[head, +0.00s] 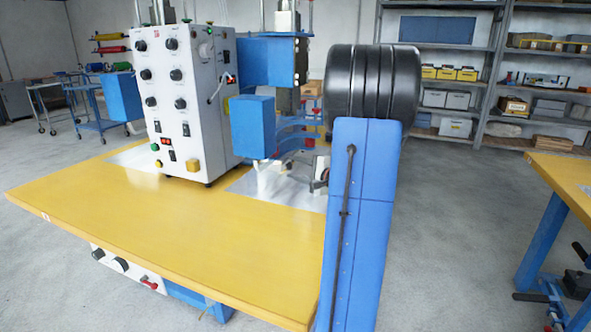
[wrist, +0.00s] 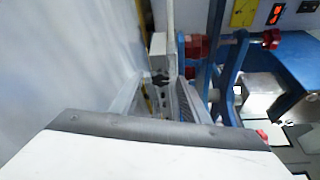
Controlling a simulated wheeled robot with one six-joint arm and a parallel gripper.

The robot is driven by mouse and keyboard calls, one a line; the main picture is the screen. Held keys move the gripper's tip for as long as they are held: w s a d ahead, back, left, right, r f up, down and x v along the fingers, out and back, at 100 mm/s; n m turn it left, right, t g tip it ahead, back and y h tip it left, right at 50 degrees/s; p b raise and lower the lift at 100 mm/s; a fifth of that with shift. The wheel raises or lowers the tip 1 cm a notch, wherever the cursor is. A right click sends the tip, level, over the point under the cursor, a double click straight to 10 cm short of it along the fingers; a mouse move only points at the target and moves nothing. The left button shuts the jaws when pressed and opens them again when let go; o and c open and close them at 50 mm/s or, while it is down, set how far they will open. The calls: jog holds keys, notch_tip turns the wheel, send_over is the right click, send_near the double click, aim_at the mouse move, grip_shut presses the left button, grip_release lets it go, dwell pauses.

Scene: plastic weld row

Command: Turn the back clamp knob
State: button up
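In the wrist view, a red knob-like part (wrist: 194,46) sits on a blue bracket beyond and right of my fingertips. A second red part (wrist: 266,39) lies farther right. I cannot tell which one is the back clamp knob. My gripper (wrist: 162,82) looks open, with a gap between its two fingers. A grey plate with dark holes (wrist: 163,58) shows beyond the gap; contact with it is unclear. No finger visibly touches a red part. In the head view, my blue arm covers part of the clamp area, and my gripper (head: 320,175) shows only partly at its left edge.
A white control box (head: 190,110) with black knobs stands on the yellow table (head: 150,220). Blue machine heads (head: 252,127) are beside it, close to my arm. Another yellow table (head: 565,175) is at right. Bare floor lies between the tables; shelves stand behind.

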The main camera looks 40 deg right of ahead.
jog(key=s, duration=0.5)
jog(key=s+r, duration=0.1)
jog(key=s, duration=1.1)
jog(key=shift+s+d+r, duration=0.1)
jog(key=shift+s+r, duration=0.05)
jog(key=shift+r, duration=0.25)
